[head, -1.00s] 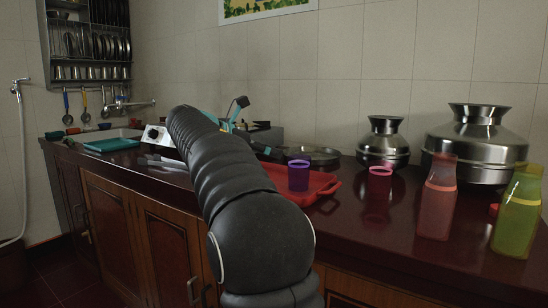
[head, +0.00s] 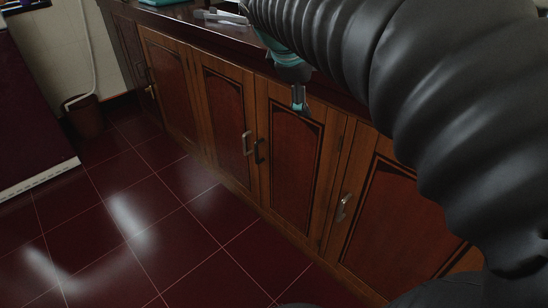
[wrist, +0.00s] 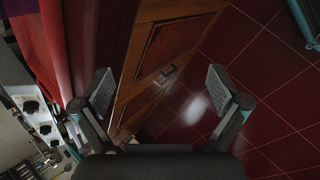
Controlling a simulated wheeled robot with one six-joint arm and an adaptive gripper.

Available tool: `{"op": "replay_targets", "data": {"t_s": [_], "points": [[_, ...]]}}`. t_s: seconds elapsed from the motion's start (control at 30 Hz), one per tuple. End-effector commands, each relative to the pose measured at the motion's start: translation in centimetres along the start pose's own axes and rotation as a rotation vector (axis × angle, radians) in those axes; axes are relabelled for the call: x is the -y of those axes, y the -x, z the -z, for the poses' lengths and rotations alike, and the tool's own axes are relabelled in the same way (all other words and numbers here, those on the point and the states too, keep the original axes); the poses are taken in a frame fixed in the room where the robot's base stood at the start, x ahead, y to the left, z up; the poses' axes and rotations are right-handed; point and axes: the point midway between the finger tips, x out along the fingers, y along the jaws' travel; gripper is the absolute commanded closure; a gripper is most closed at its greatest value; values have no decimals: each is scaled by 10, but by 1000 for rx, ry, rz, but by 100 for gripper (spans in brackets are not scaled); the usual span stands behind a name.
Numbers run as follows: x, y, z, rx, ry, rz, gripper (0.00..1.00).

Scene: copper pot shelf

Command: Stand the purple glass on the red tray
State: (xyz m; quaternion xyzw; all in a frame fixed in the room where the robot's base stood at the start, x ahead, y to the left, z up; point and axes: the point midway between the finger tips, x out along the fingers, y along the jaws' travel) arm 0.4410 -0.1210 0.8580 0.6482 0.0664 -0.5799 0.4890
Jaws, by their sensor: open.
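My gripper (head: 299,104) hangs in front of the cabinet doors, below the counter edge, in the head view. In the wrist view my gripper (wrist: 160,87) has its two fingers wide apart with nothing between them. A bright red surface (wrist: 48,40) fills the upper left of the wrist view, close to the camera; it looks like part of the red tray, but only a piece shows. The purple glass is not seen in either current view. Most of the counter top is out of frame or hidden behind my arm in the head view.
The brown cabinet doors (head: 290,165) with handles lie close beside my gripper. The dark red tiled floor (head: 140,225) is clear at left. A bin (head: 86,118) stands by the far wall. A white stove-like appliance (wrist: 35,110) shows in the wrist view.

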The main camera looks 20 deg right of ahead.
Motion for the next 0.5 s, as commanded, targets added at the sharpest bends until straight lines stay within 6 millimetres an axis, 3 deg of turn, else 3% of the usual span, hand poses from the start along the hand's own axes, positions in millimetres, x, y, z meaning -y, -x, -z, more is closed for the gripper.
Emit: {"op": "replay_targets", "data": {"t_s": [0.03,0.1,0.3,0.4,0.5], "points": [[28,1,-2,-53,-90,26,3],[64,1,-1,-122,-227,73,3],[162,-4,2,-274,-618,237,3],[198,-8,4,-314,-774,315,3],[222,-11,5,-336,-882,370,3]]}}
